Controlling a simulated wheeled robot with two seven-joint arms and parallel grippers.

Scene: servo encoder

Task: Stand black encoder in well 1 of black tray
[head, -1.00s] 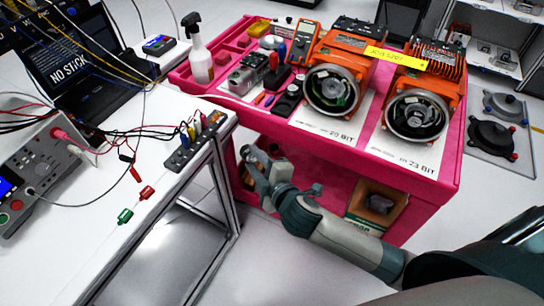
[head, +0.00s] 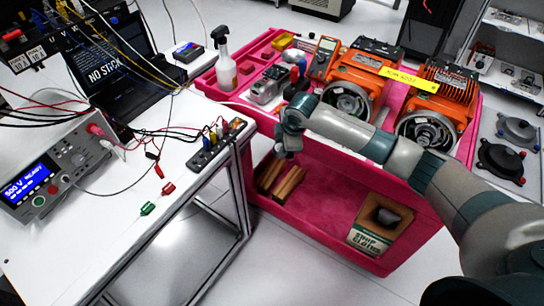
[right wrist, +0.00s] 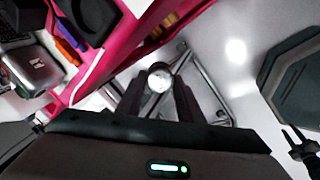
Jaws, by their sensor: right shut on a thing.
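My right gripper (head: 284,150) hangs in front of the pink cart's near edge, fingers downward. In the right wrist view its two dark fingers (right wrist: 160,98) are shut on a small round thing with a pale, shiny face, apparently the black encoder (right wrist: 159,77). Its sides are mostly hidden by the fingers. A black block with a round recess, which may be the black tray (right wrist: 94,20), is at the upper left of the right wrist view, on the cart. In the head view my wrist covers most of that spot.
The pink cart (head: 420,205) carries two orange motors (head: 350,85), tools and a spray bottle (head: 225,65). Its lower shelf holds a cardboard box (head: 380,222). The white bench (head: 100,220) with a power supply (head: 50,165) and cables stands left, a gap between.

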